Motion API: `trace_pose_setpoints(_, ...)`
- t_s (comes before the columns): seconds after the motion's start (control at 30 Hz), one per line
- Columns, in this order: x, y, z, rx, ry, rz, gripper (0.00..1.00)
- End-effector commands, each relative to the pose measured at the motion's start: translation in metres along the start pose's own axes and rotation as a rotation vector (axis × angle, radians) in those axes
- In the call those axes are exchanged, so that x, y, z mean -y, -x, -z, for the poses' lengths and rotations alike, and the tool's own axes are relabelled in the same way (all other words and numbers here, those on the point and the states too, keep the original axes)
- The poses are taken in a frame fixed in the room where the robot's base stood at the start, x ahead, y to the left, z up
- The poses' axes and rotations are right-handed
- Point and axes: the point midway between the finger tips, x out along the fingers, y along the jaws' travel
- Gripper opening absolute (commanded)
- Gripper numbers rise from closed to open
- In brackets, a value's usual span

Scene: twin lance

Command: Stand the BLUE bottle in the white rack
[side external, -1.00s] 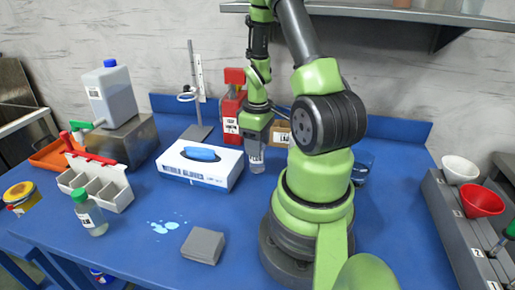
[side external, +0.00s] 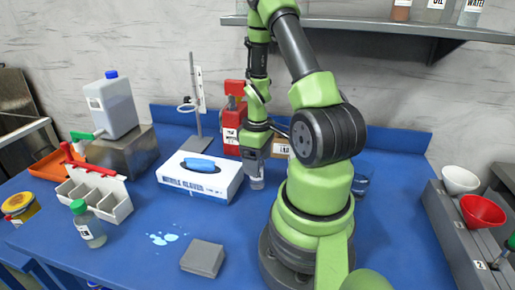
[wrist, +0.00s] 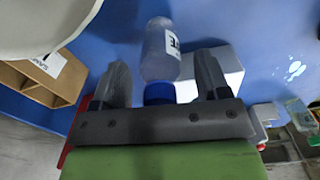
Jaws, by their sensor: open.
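A clear bottle with a blue cap and a white label (wrist: 162,55) stands between the two fingers of my gripper (wrist: 163,78) in the wrist view. The fingers are apart on either side of it, with a visible gap. In the side view my gripper (side external: 257,165) points down over the bottle (side external: 257,183), and only the bottle's lower part shows below it. The white rack (side external: 118,212) with several open compartments stands at the left of the blue table. A bottle with a green cap (side external: 90,228) stands in front of it.
A nitrile glove box (side external: 205,185) sits left of my gripper, between it and the rack. A ring stand (side external: 198,145) and a red device (side external: 232,120) stand behind. A grey block (side external: 202,258) and a small spill (side external: 162,239) lie in front.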

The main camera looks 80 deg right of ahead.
Motion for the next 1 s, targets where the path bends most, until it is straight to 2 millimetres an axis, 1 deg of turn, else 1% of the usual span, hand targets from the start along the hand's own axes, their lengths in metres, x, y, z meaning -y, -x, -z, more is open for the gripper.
trace_pose_setpoints(0.17,-0.001,0.021,0.001,-0.006,0.000,-0.005,0.69)
trace_pose_setpoints(0.53,-0.001,0.093,0.001,-0.007,0.000,-0.007,0.69)
trace_pose_setpoints(0.63,-0.001,0.106,0.001,-0.004,0.000,-0.004,0.69)
trace_pose_setpoints(0.77,0.000,0.117,0.001,-0.003,0.002,-0.004,0.69)
trace_pose_setpoints(0.87,0.007,0.127,0.005,-0.020,-0.002,-0.013,0.69)
trace_pose_setpoints(0.97,0.029,0.147,0.017,-0.078,-0.017,-0.037,0.69)
trace_pose_setpoints(1.0,0.043,0.158,0.022,-0.117,-0.028,-0.046,0.69)
